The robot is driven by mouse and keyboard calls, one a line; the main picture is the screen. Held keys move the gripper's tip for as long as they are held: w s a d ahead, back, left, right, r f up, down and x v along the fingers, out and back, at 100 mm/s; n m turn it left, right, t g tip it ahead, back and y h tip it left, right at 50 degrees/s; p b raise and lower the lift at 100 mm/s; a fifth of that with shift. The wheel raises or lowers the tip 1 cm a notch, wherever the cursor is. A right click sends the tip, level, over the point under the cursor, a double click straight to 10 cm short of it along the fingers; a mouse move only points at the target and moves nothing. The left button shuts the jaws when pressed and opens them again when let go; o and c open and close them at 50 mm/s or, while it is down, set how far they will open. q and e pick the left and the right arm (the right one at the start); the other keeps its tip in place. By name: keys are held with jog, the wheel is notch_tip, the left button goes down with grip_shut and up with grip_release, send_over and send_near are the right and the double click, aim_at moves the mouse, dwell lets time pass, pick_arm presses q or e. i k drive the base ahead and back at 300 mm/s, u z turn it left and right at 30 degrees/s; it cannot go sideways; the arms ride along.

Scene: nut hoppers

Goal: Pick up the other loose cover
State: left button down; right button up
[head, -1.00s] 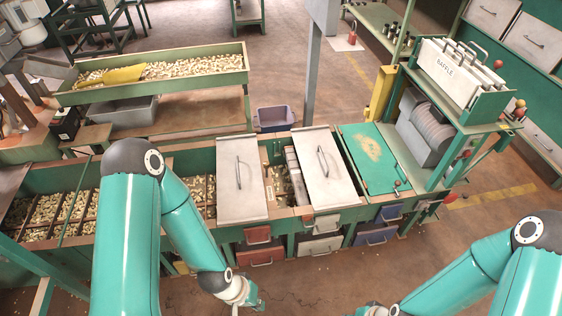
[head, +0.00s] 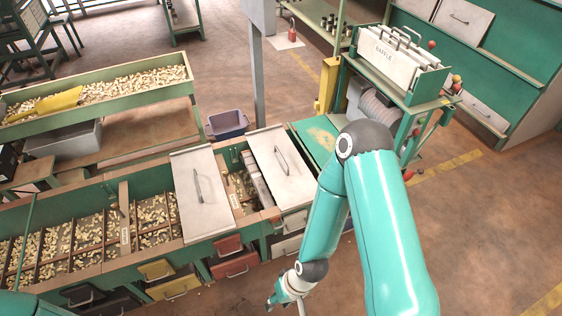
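Two flat light-grey covers with bar handles lie across the top of the green hopper row. The left cover (head: 213,212) and the right cover (head: 295,187) are tilted slightly askew, with a partly open bay between them. My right gripper (head: 275,299) is low in front of the row, below and apart from the right cover. It points down-left and holds nothing that I can see; its fingers are too small to tell whether they are open or shut. My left gripper is out of view; only a bit of my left arm shows at the bottom left corner.
Open nut bays (head: 92,235) fill the left of the row. Coloured drawers (head: 235,265) stick out along its front. A green lid (head: 313,140) and a rack of baffle plates (head: 398,62) stand to the right. A blue bin (head: 228,124) is behind.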

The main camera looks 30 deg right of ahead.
aim_at(293, 185)
jog(key=u, duration=0.1)
jog(key=i, duration=1)
jog(key=z, duration=0.05)
